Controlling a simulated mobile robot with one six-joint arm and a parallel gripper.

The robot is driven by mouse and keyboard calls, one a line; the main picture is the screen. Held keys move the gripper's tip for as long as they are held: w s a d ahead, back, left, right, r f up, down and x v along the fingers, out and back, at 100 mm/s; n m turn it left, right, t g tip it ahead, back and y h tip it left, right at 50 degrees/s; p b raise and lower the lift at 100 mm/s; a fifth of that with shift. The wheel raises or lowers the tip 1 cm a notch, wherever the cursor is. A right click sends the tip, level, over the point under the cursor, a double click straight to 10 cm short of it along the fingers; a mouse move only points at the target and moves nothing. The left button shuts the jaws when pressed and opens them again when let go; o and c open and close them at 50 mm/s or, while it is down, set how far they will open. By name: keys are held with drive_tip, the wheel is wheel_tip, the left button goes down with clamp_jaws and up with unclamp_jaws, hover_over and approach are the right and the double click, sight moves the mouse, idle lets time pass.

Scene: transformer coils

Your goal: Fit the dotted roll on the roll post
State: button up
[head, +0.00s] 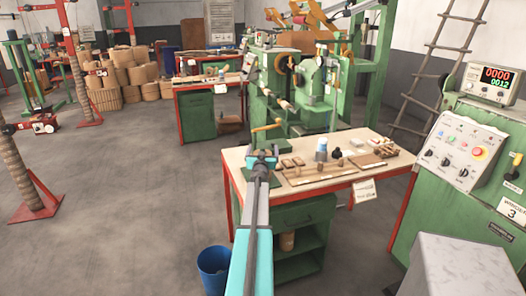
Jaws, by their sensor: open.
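My gripper (262,158) is at the end of my outstretched arm, over the left part of the workbench (240,157). Its jaws are open, and I see nothing between them. A long brown board (310,176) lies along the bench's front, right of my gripper, with small upright brown pieces on or beside it. A pale and blue cylinder (321,150) stands behind the board. The pieces are too small for me to tell which is the dotted roll or the roll post.
Small brown blocks (292,161) and more small parts (386,149) lie on the bench. A green winding machine (315,85) stands behind it. A green control cabinet (460,180) is at right. A blue bin (213,267) stands on the floor, which is open at left.

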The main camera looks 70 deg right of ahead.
drive_tip(key=b+v, duration=0.1)
drive_tip(key=v, duration=1.2)
drive_tip(key=shift+a+b, duration=0.2)
drive_tip(key=shift+b, duration=0.2)
drive_tip(key=shift+s+r, duration=0.1)
idle(1.0)
